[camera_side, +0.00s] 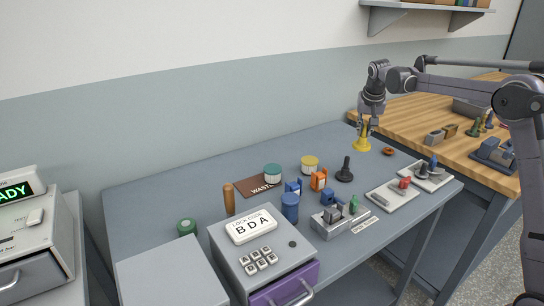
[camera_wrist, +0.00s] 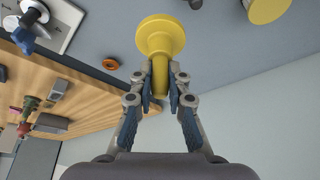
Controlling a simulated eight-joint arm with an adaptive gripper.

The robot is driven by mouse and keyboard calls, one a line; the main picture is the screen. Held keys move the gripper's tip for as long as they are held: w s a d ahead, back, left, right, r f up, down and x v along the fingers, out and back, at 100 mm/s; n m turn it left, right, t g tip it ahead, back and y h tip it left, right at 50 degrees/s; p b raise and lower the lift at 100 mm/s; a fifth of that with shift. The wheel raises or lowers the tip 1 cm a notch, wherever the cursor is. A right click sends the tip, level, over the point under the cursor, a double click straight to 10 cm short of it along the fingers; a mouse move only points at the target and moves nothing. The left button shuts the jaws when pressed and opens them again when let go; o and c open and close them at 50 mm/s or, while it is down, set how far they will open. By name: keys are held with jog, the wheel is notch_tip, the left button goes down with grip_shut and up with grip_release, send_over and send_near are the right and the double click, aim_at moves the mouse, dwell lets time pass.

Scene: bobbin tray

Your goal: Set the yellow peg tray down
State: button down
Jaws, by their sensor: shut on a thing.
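The yellow peg tray (camera_side: 362,146) has a round flanged base and an upright post. It is near the far right corner of the grey bench in the side view. My gripper (camera_side: 364,124) is above it and shut on the post. In the wrist view the gripper (camera_wrist: 160,88) has one finger on each side of the post, and the round yellow base (camera_wrist: 160,33) points away from it. The base is at or close to the bench top; I cannot tell whether it touches.
An orange-brown ring (camera_side: 388,151) lies just right of the tray. A black peg stand (camera_side: 345,171) and a yellow-topped round container (camera_side: 310,165) stand to the left. A white fixture plate (camera_side: 425,177) is nearer the front. The bench behind and left is clear.

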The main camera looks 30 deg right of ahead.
jog(key=w+a+r+n+t+y, duration=0.15)
jog(key=w+a+n, duration=0.35)
jog(key=a, duration=0.9)
jog(key=w+a+n+g+y, duration=0.1)
jog(key=w+a+n+y, duration=0.45)
jog(key=a, duration=0.85)
jog(key=shift+w+a+f+n+t+h, duration=0.15)
jog(key=shift+w+a+f+h, duration=0.25)
jog(key=shift+a+f, duration=1.5)
jog(key=shift+w+a+f+n+h, duration=0.3)
jog(key=shift+a+f+h, duration=0.15)
jog(key=shift+a+f, duration=1.45)
jog(key=shift+w+a+f+n+t+h, duration=0.1)
jog(key=shift+w+a+f+n+h, duration=0.25)
jog(key=shift+a+f, duration=1.55)
jog(key=shift+f, duration=0.3)
jog(key=c, duration=1.3)
grip_release()
